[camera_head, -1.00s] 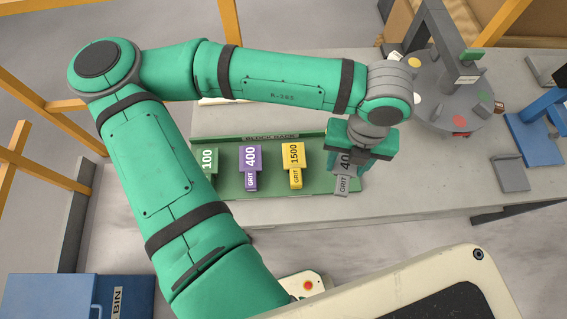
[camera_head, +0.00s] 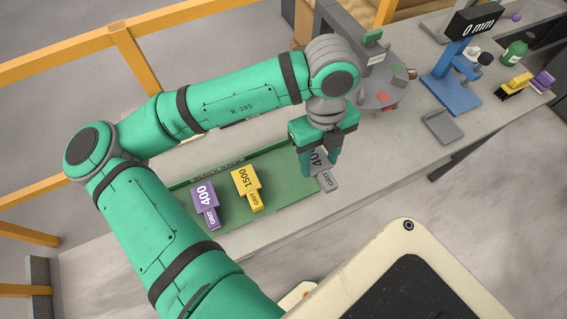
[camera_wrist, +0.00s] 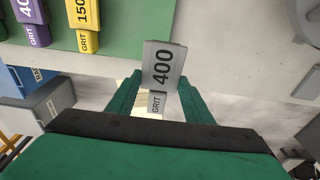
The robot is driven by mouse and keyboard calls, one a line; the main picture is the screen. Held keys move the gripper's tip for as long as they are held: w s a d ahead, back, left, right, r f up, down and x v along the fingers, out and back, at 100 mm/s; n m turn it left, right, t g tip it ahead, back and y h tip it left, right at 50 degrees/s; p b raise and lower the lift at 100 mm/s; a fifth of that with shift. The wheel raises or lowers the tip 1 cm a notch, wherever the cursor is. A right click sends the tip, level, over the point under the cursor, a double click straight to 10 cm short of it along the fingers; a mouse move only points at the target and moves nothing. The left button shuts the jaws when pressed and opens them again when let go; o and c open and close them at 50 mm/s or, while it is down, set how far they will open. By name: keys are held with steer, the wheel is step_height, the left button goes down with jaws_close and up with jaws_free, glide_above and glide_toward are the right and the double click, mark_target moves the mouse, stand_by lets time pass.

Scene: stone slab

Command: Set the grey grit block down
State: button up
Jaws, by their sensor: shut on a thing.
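The grey grit block marked 400 (camera_head: 328,183) is between the fingers of my gripper (camera_head: 320,168), at the right end of the green block rack (camera_head: 273,203). In the wrist view the grey block (camera_wrist: 163,62) sits between the two green fingers (camera_wrist: 158,90), label facing the camera, with pale slab and the green rack beyond it. I cannot tell whether its underside touches anything. A purple 400 block (camera_head: 205,198) and a yellow 1500 block (camera_head: 246,184) stand in the rack, left of my gripper.
A grey round plate (camera_head: 376,97) stands behind my gripper. To the right are a flat grey tray (camera_head: 442,127), a blue stand (camera_head: 450,88) with a "0 mm" display, a green bottle (camera_head: 515,50) and a yellow brush (camera_head: 513,86). Bare slab lies right of the rack.

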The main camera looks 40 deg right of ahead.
steer(key=w, duration=0.1)
steer(key=w+a+f, duration=0.1)
steer(key=w, duration=0.1)
steer(key=shift+w+a+f, duration=0.25)
steer(key=shift+w+f, duration=0.1)
glide_above(287, 172)
step_height(287, 172, down, 5)
steer(key=shift+d+f, duration=0.1)
steer(key=shift+w+f, duration=0.15)
steer(key=shift+f, duration=0.8)
steer(key=shift+w+f, duration=0.1)
steer(key=shift+f, duration=0.8)
steer(key=shift+f, duration=0.1)
steer(key=o, duration=1.3)
steer(key=shift+c, duration=0.2)
step_height(287, 172, up, 12)
steer(key=w, duration=0.1)
steer(key=shift+w, duration=0.15)
